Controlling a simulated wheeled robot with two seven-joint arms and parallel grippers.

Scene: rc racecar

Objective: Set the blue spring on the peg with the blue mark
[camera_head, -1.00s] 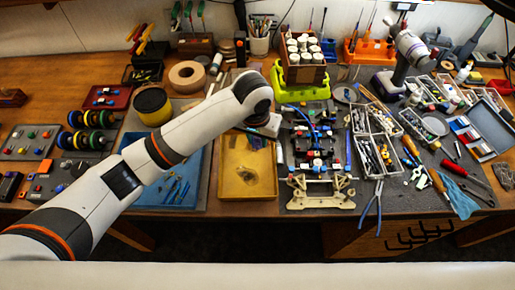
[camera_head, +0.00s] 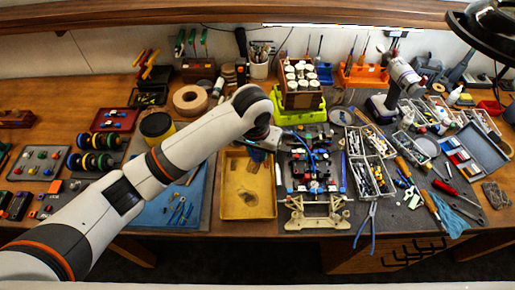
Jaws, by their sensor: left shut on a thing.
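My left arm reaches in from the lower left. Its gripper (camera_head: 270,138) is above the table, between the yellow tray and the left edge of the racecar chassis (camera_head: 315,178). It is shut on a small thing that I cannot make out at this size. The fingertips are small and partly hidden by the wrist. The chassis lies on a dark mat with red and blue parts and a curved blue line on top. I cannot pick out the blue spring or the blue-marked peg for certain. My right gripper is not in view.
A yellow tray (camera_head: 248,210) and a blue tray (camera_head: 150,214) lie left of the chassis. A green-based bottle rack (camera_head: 298,115) stands behind it. White parts bins (camera_head: 370,175), pliers (camera_head: 366,232) and a drill (camera_head: 402,85) crowd the right side.

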